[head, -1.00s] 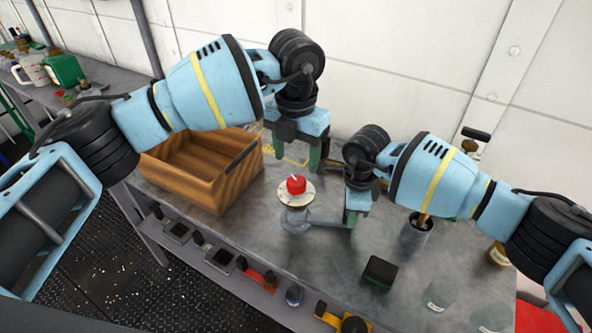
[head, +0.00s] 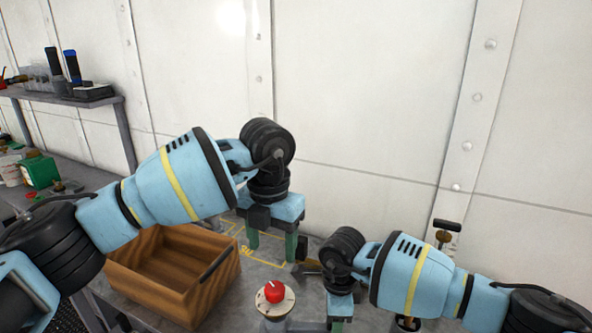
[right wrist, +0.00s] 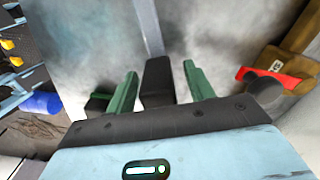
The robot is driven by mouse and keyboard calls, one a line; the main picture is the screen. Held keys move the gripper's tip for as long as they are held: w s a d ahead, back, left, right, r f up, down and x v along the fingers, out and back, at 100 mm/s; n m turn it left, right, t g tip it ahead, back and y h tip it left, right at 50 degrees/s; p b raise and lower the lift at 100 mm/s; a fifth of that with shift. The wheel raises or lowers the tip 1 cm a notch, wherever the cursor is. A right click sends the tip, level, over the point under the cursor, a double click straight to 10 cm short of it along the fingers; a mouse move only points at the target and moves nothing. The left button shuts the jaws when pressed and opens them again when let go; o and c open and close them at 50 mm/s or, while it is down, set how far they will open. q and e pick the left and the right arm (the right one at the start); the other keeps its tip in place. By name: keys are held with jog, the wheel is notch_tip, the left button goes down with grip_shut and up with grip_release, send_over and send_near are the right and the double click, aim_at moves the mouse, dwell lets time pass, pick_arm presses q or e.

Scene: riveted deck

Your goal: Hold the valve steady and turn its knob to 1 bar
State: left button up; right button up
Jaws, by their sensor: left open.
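The valve has a red knob (head: 273,291) with a white pointer mark, on a pale round dial (head: 262,306). The dial's marks are too small to read, and the valve's lower part is cut off by the bottom edge of the head view. My left gripper (head: 271,254) is open and empty, behind the knob and apart from it. My right gripper (head: 339,322) is low, just right of the valve. In the right wrist view its green fingers (right wrist: 160,88) stand apart on either side of a dark block (right wrist: 158,78) at the end of a grey bar (right wrist: 149,25), with gaps showing.
An open wooden box (head: 205,289) stands left of the valve. Yellow outlines (head: 247,258) mark the bench behind, close to the riveted wall (head: 360,100). A black-handled tool (head: 447,226) stands at the back right. A green container (head: 39,172) is at the far left.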

notch_tip(320, 180, up, 12)
dwell(0.7)
jog(key=shift+f, duration=0.1)
